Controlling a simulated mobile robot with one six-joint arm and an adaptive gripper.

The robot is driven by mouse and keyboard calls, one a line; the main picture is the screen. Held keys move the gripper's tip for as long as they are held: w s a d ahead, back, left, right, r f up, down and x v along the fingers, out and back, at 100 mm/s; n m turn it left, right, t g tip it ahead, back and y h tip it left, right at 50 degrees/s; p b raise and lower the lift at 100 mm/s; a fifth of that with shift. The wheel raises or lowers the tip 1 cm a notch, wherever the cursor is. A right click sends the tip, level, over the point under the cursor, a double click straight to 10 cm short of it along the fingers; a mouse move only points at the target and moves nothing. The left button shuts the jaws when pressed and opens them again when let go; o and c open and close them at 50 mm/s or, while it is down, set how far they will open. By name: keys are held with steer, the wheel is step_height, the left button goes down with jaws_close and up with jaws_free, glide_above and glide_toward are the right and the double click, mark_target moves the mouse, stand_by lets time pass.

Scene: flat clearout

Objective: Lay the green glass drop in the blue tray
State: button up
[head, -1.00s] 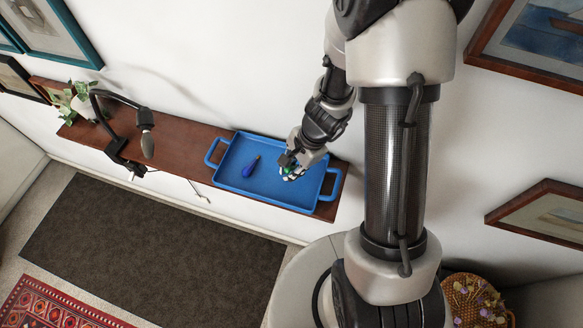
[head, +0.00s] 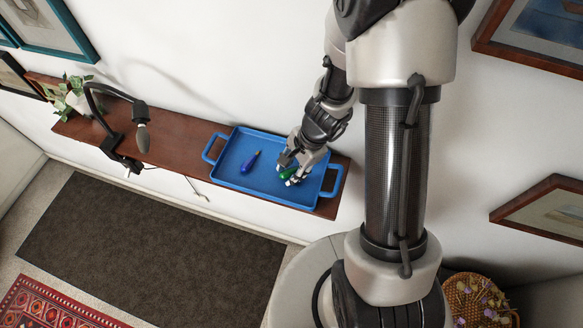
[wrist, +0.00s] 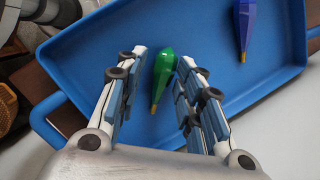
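The green glass drop (head: 288,173) lies on the floor of the blue tray (head: 233,184), toward its right end. In the wrist view the green drop (wrist: 163,69) shows between my fingertips, with its gold tip toward my palm. My gripper (wrist: 162,58) is open, with a narrow gap on each side of the drop. In the head view my gripper (head: 291,167) is low over the right part of the tray and partly covers the drop. The tray also fills much of the wrist view (wrist: 95,40).
A blue glass drop (head: 250,162) with a gold tip lies in the tray, left of my gripper. The tray stands on a brown wooden shelf (head: 180,139) against the wall. A black lamp (head: 141,128) and a plant (head: 75,97) stand farther left.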

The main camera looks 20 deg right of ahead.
steer(key=shift+o, duration=0.8)
steer(key=shift+d+r, duration=0.1)
steer(key=shift+r, duration=0.2)
steer(key=v, duration=1.1)
steer(key=shift+r, duration=0.2)
